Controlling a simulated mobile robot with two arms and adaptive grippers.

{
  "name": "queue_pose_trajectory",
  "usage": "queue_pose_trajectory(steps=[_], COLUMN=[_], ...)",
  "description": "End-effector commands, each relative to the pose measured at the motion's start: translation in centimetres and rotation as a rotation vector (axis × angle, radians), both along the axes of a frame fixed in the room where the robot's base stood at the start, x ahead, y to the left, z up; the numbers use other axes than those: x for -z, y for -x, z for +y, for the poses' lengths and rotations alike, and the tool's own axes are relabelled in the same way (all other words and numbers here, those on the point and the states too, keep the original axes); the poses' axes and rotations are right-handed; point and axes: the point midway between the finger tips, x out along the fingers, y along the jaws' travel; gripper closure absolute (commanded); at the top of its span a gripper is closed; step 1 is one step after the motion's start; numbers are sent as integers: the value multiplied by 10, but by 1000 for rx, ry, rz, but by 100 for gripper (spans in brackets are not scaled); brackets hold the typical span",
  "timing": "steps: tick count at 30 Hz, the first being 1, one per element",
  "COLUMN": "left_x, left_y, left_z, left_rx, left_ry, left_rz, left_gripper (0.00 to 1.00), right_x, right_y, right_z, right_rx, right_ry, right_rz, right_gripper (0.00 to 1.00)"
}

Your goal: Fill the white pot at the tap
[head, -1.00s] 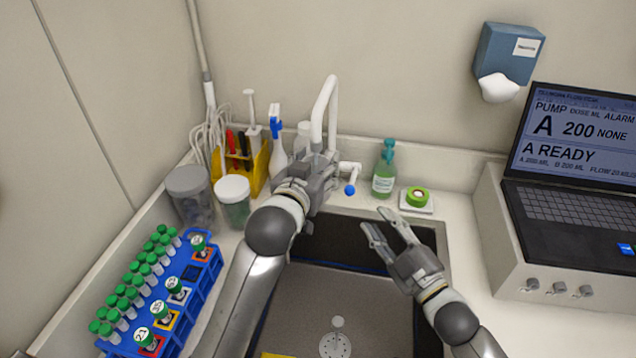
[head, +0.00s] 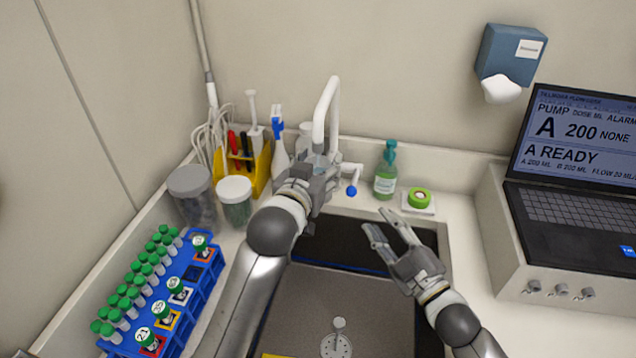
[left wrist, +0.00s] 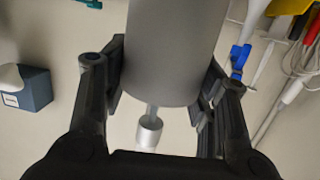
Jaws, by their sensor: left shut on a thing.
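My left gripper (head: 318,178) is at the white tap (head: 325,100), right under its spout. It is shut on the pot (left wrist: 175,50), which looks like a plain grey cylinder in the left wrist view. In the head view the hand hides most or all of the pot. The tap's spout end (left wrist: 149,132) shows close by the pot in the left wrist view, with a thin bluish-grey stream between them. The tap's lever with a blue knob (head: 351,190) sticks out to the right. My right gripper (head: 390,235) is open and empty over the sink.
The sink (head: 300,290) lies below both hands. Left are a blue tube rack (head: 180,310), two lidded jars (head: 236,200) and a yellow tool holder (head: 245,170). A green bottle (head: 386,172) and a laptop (head: 570,180) stand right. A wall dispenser (head: 510,55) hangs above.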

Motion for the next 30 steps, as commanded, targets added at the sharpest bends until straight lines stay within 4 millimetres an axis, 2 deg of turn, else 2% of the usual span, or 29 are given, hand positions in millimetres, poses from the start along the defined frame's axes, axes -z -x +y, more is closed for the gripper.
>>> queue_pose_trajectory(steps=[5, 18, 21, 30], left_x=[-1, -2, -2, -1], left_y=[4, 71, 81, 84], left_z=[-1, -11, -13, -14], left_rx=[1, 2, 1, 0], left_ry=[1, 2, 1, 1], left_rz=[-1, 1, -1, -2], left_gripper=[62, 62, 62, 62], right_x=[-3, -25, -27, -26], right_y=[0, 0, 0, 0], right_z=[0, 0, 0, 0], right_rx=[0, 0, 0, 0], right_ry=[0, 0, 0, 0], right_rz=[0, 0, 0, 0], right_gripper=[67, 67, 67, 67])
